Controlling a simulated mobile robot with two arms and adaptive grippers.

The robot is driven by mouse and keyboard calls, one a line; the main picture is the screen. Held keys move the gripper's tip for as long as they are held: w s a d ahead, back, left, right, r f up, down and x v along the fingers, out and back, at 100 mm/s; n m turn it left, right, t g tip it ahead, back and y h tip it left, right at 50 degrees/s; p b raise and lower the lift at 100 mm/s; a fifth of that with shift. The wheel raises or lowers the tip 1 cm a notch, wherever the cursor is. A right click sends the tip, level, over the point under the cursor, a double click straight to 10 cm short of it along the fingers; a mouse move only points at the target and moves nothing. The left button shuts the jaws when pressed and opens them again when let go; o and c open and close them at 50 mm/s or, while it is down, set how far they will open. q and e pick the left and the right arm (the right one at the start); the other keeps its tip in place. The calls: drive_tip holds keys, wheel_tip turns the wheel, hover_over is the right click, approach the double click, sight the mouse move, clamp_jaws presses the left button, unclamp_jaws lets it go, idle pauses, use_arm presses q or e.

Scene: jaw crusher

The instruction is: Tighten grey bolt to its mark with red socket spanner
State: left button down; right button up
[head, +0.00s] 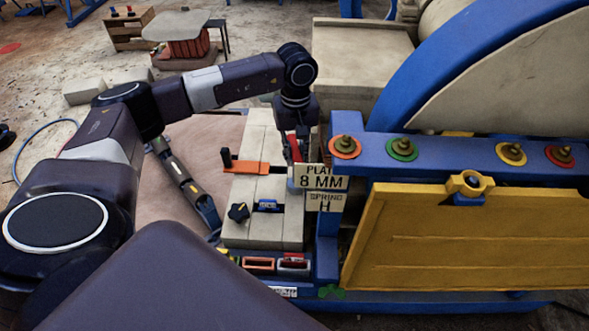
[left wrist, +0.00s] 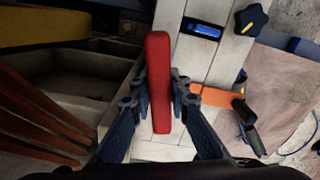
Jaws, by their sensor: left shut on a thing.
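My left gripper (head: 297,150) hangs above the pale block at the machine's left side. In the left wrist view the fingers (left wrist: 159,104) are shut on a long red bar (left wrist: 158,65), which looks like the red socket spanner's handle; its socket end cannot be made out. The red also shows between the fingers in the head view. My right gripper is not in view.
An orange lever (head: 248,167) with a black handle, a black star knob (head: 238,212) and a blue piece (head: 268,206) are on the block. The plate sign (head: 320,178) stands close to the gripper. A yellow panel (head: 460,240) lies below the beam (head: 460,150).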

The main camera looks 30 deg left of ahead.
use_arm(q)
drive_tip(key=shift+m+b, duration=0.75)
drive_tip(key=shift+m, duration=1.45)
drive_tip(key=shift+w+b, duration=0.1)
drive_tip(key=shift+b, duration=0.2)
drive_tip(key=shift+m+b, duration=0.5)
drive_tip(key=shift+m, duration=0.7)
drive_tip(key=shift+m+b, duration=0.45)
drive_tip(key=shift+m, duration=0.65)
drive_tip(key=shift+m+b, duration=0.65)
drive_tip(key=shift+m, duration=0.25)
drive_tip(key=shift+r, duration=0.2)
